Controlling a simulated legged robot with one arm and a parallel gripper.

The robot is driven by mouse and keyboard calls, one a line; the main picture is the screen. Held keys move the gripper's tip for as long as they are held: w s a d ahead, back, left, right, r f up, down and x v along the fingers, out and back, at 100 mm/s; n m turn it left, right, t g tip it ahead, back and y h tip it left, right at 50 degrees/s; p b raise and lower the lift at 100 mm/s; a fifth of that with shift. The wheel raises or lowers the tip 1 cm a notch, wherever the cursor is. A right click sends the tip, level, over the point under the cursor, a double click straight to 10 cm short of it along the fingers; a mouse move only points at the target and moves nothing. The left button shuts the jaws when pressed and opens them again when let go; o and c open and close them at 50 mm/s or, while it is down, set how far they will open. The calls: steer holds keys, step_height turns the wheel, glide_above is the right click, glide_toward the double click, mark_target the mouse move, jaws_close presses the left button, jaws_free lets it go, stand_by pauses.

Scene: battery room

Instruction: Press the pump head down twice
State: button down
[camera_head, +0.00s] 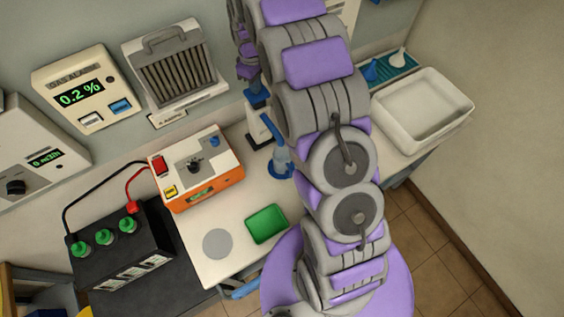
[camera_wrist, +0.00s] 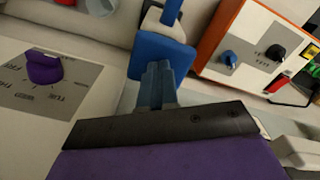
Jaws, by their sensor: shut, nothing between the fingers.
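A white bottle (camera_head: 260,128) with a dark label stands on the bench beside the orange-sided device, partly behind my arm. A blue part at its top (camera_head: 257,99), apparently the pump head, is just below my wrist. In the wrist view, the blue head (camera_wrist: 160,55) is a flat block with a blue bar running up the picture, and a little white shows beside the bar. My gripper (camera_wrist: 160,75) has its two blue-grey fingers together, empty, with the tips in front of the blue block. I cannot tell whether they touch it.
The orange-sided device (camera_head: 205,178) is left of the bottle. A blue-based vessel (camera_head: 280,160) stands close to my arm. A green tray (camera_head: 267,224) and grey disc (camera_head: 217,244) lie in front. A white basin (camera_head: 422,108) is at right. A purple knob (camera_wrist: 45,68) is at left.

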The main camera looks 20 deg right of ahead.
steer(key=shift+f+b, duration=0.45)
steer(key=shift+f, duration=1.4)
steer(key=shift+r, duration=0.1)
steer(key=shift+r+p, duration=0.55)
steer(key=shift+r, duration=2.1)
step_height(320, 180, up, 6)
steer(key=shift+f+p, duration=0.1)
steer(key=shift+p, duration=0.6)
